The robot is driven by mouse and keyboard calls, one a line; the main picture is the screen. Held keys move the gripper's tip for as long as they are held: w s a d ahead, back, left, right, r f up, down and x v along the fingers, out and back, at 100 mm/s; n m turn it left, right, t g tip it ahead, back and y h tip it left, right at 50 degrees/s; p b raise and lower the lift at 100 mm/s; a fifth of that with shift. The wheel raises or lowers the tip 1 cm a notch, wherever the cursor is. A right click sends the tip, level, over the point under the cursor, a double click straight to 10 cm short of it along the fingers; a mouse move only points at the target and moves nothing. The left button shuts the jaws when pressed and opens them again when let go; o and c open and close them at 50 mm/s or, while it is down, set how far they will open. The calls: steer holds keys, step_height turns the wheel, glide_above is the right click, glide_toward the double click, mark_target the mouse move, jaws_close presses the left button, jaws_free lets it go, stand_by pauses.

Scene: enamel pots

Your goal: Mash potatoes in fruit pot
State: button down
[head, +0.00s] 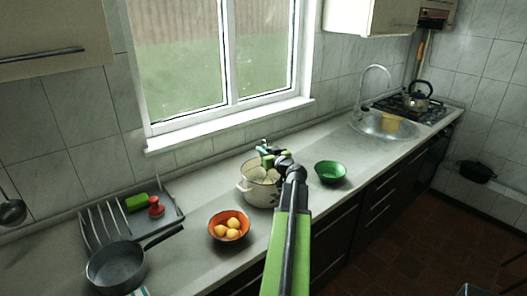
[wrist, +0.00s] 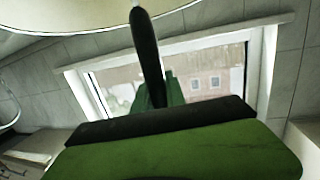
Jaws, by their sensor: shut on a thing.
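A cream enamel pot (head: 261,197) with a dark rim and side handles stands on the counter. Pale pieces (head: 257,173) show inside it, partly hidden by my arm. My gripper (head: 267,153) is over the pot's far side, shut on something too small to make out. In the wrist view a dark, rod-like shape (wrist: 148,50) rises in front of green gripper parts; I cannot tell if it is a finger or a held handle. An orange bowl (head: 217,234) with several yellow-orange round pieces (head: 230,228) stands to the left of the pot.
A green bowl (head: 330,172) stands right of the pot. A dark pan (head: 115,268) and a tray (head: 174,211) with a green block and a red-handled thing lie left. The sink (head: 384,125) and stove with kettle (head: 417,95) are far right. The window stands behind the counter.

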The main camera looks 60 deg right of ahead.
steer(key=shift+f+b, duration=0.5)
steer(key=shift+r, duration=0.1)
step_height(320, 180, up, 5)
steer(key=p, duration=0.5)
steer(key=shift+r+p, duration=0.2)
steer(key=shift+p, duration=0.1)
steer(key=d, duration=0.1)
steer(key=s+d, duration=0.1)
steer(key=d, duration=0.1)
steer(key=shift+s+d, duration=0.1)
steer(key=shift+d, duration=0.1)
steer(key=shift+f, duration=0.1)
stand_by(0.4)
